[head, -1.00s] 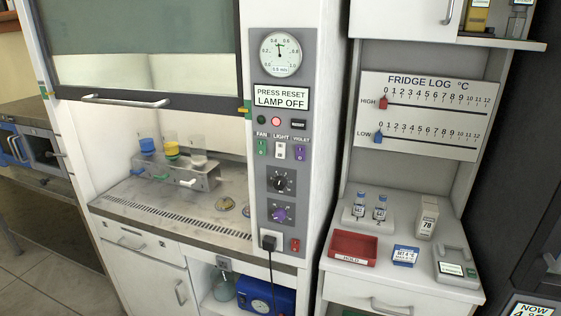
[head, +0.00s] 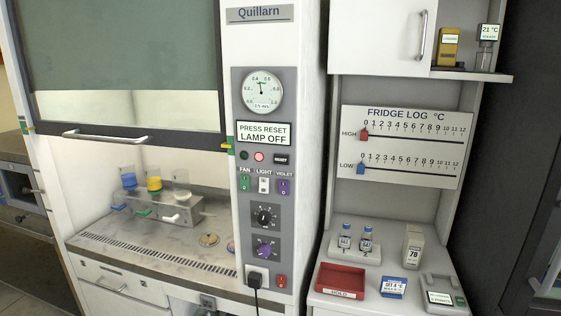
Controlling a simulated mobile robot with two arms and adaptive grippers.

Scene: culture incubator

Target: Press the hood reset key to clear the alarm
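The hood reset key (head: 281,160) is a small dark key labelled RESET on the grey control panel (head: 283,205) of the fume hood. To its left a red lamp (head: 259,157) looks lit, and a dark green lamp (head: 244,155) looks unlit. Above them a sign (head: 265,133) reads "PRESS RESET LAMP OFF". A round gauge (head: 262,91) sits above the sign. Neither gripper shows in the head view, and nothing covers the key.
Below the key are fan, light (head: 264,184) and violet switches and two dials. The hood sash (head: 120,60) is partly raised, with its handle (head: 107,136) sticking out. A bench at right holds a red tray (head: 342,277), vials and boxes.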

